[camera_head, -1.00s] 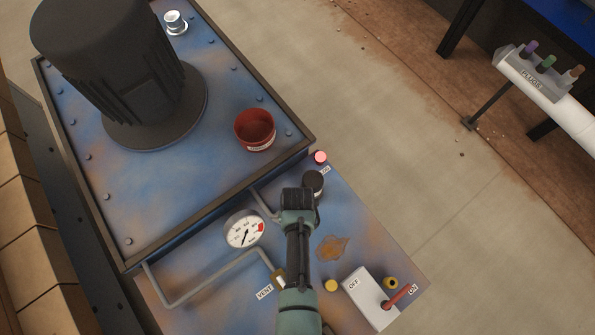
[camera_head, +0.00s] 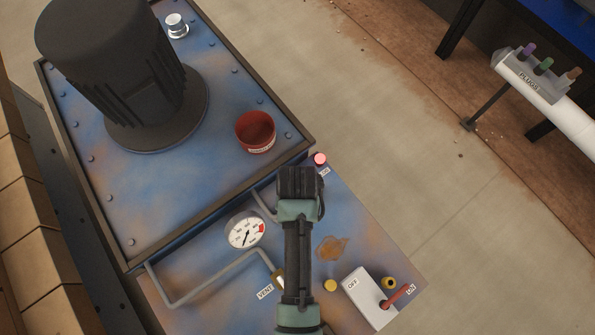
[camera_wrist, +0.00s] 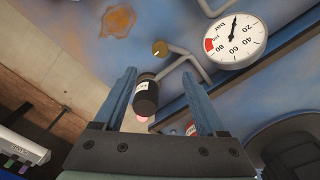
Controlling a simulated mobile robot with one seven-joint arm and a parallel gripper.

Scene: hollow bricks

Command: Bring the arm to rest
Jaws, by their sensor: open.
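My gripper (camera_wrist: 162,105) is open, with its two blue-grey fingers apart in the wrist view. Between the fingers, farther off, a dark labelled cylinder (camera_wrist: 146,95) shows near the panel; I cannot tell that either finger touches it. In the head view my arm (camera_head: 298,240) reaches up over the blue, rust-stained panel (camera_head: 225,290). The arm's dark end hides my fingertips and most of the dark cylinder there.
A pressure gauge (camera_head: 246,231), a pipe, a white switch box (camera_head: 369,299) with a red lever (camera_head: 398,296), and a pink-lit button (camera_head: 320,159) surround my arm. A red cup (camera_head: 256,131) and a large black cylinder (camera_head: 115,60) stand beyond. Open floor lies right.

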